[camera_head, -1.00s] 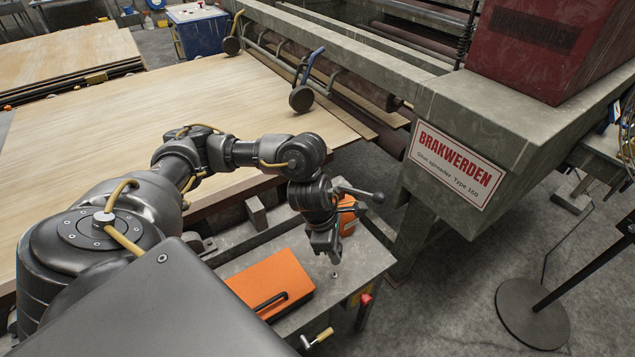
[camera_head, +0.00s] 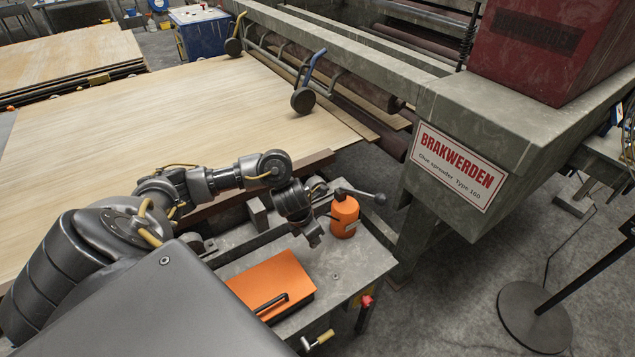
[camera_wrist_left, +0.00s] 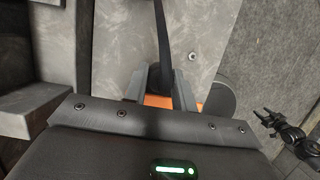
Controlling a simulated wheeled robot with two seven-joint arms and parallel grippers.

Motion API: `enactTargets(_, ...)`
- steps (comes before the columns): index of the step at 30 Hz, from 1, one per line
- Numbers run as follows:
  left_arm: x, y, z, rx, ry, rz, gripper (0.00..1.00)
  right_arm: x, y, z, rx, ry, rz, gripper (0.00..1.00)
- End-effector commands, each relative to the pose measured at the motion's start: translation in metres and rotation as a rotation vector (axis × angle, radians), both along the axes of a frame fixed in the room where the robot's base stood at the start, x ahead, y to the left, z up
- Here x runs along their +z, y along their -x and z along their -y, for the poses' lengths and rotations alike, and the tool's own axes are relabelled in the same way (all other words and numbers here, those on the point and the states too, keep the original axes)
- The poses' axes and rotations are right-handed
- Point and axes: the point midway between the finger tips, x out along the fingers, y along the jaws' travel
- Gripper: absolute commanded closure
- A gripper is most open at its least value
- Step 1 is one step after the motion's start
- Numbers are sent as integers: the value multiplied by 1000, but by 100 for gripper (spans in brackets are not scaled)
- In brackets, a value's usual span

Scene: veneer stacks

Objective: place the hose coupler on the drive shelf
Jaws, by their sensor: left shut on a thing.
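My left gripper (camera_head: 312,238) hangs over the grey metal bench, beside the orange can and above and behind the orange case. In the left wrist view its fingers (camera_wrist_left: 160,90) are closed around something. A long dark bar (camera_wrist_left: 161,35) runs up from between them, and a bit of orange shows at the fingertips. Most of the held thing is hidden, so I cannot make out the hose coupler's shape. The flat grey top (camera_head: 345,275) of the bench lies below the gripper; I cannot tell whether this is the drive shelf.
An orange case (camera_head: 270,278) with a black handle lies on the bench. An orange can (camera_head: 344,217) stands at the bench's back, near a black lever (camera_head: 365,195). The glue spreader (camera_head: 440,185) rises behind at right. Large veneer sheets (camera_head: 150,110) fill the left.

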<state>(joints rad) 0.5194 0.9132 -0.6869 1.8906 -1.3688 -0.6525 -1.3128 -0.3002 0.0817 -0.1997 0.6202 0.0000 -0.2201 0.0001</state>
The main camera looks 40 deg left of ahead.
Motion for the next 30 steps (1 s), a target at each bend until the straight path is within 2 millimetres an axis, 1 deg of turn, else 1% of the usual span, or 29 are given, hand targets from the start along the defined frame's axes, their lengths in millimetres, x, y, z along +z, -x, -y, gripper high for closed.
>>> enactTargets(1, -5, -11, -5, 7, 3, -3, 100, 2, 0, 0, 0, 0, 0, 45)
enactTargets(2, -8, -18, -9, 6, 2, -3, 100, 2, 0, 0, 0, 0, 0, 45)
enactTargets(3, -20, -23, -11, 7, 4, -6, 100, 0, 0, 0, 0, 0, 0, 45)
enactTargets(6, -38, -37, -17, 6, 4, -3, 100, 0, 0, 0, 0, 0, 0, 45)
enactTargets(10, -54, -50, -23, 1, 2, -1, 100, 0, 0, 0, 0, 0, 0, 45)
enactTargets(13, -60, -55, -26, 0, 2, -1, 100, 0, 0, 0, 0, 0, 0, 45)
enactTargets(19, -63, -57, -26, -2, 2, 0, 100, -1, 0, 0, 0, 0, 0, 45)
enactTargets(20, -65, -58, -27, 0, 1, 0, 100, -1, 0, 0, 0, 0, 0, 45)
enactTargets(25, -89, -58, -28, -1, 2, -3, 100, -1, 0, -1, -1, -1, 0, 45)
enactTargets(27, -94, -59, -28, -2, 2, 0, 100, -1, 0, -1, -1, -2, 0, 45)
enactTargets(30, -96, -59, -29, -2, 0, 1, 100, -1, 0, -2, -1, -3, -1, 45)
